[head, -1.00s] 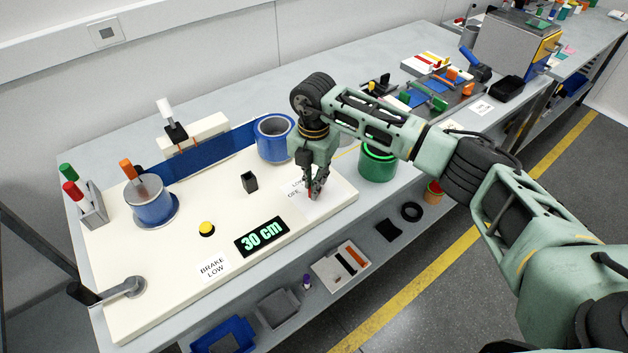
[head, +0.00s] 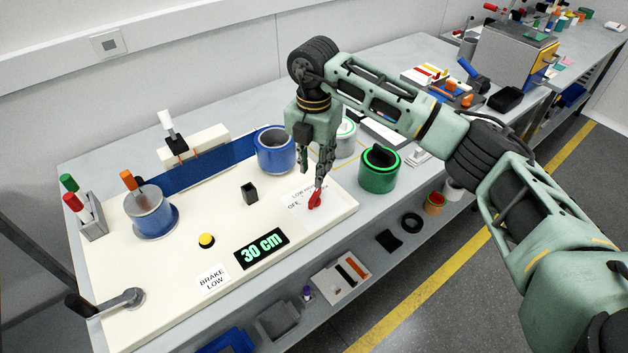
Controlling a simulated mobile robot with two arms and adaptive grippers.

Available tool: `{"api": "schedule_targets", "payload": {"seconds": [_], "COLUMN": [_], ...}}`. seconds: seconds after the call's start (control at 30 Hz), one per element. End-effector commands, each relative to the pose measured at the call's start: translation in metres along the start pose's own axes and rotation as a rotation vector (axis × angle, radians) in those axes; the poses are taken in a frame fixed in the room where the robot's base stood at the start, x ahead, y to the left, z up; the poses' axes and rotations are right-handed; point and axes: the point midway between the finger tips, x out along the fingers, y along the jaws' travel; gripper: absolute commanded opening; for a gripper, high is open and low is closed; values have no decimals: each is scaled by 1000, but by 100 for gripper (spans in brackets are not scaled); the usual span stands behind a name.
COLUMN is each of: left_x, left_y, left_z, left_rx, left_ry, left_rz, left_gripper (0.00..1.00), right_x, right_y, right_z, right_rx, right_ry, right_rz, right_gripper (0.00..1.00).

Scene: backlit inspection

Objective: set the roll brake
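A red selector knob (head: 315,201) sits on a white label plate (head: 330,190) at the right end of a cream board (head: 185,260). The plate reads "OFF" and "LOW"; more lettering is partly hidden by my gripper. My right gripper (head: 313,178) is above the knob with its fingers apart, and it seems empty. Its right fingertip is close to the knob's top; I cannot tell if they touch. A card (head: 213,279) reads "BRAKE LOW". A display (head: 262,249) reads "30 cm". My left gripper is not in view.
The board carries a blue roll (head: 276,150), a second blue roll (head: 151,214) with an orange-handled tool, a blue web, a yellow button (head: 206,240), a black block (head: 249,193) and a crank (head: 122,299). A green pot (head: 379,172) stands right of the board.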

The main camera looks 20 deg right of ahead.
Motion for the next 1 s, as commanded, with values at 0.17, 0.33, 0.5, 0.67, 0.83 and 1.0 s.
{"api": "schedule_targets", "payload": {"seconds": [0.17, 0.33, 0.5, 0.67, 0.83, 1.0], "left_x": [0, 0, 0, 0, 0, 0], "left_y": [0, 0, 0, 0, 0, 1], "left_z": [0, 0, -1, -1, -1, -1], "left_rx": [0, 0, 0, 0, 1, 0], "left_ry": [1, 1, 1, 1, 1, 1], "left_rz": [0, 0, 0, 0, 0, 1], "left_gripper": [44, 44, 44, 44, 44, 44], "right_x": [-22, -27, -27, -27, -20, 2], "right_y": [0, 0, 0, 0, 9, 57], "right_z": [0, 0, 0, 0, -11, -79], "right_rx": [1, 1, 1, 0, -29, -180], "right_ry": [-1, 0, 0, 0, 28, 201], "right_rz": [0, -1, -1, -1, 32, 253], "right_gripper": [27, 27, 27, 27, 27, 27]}}
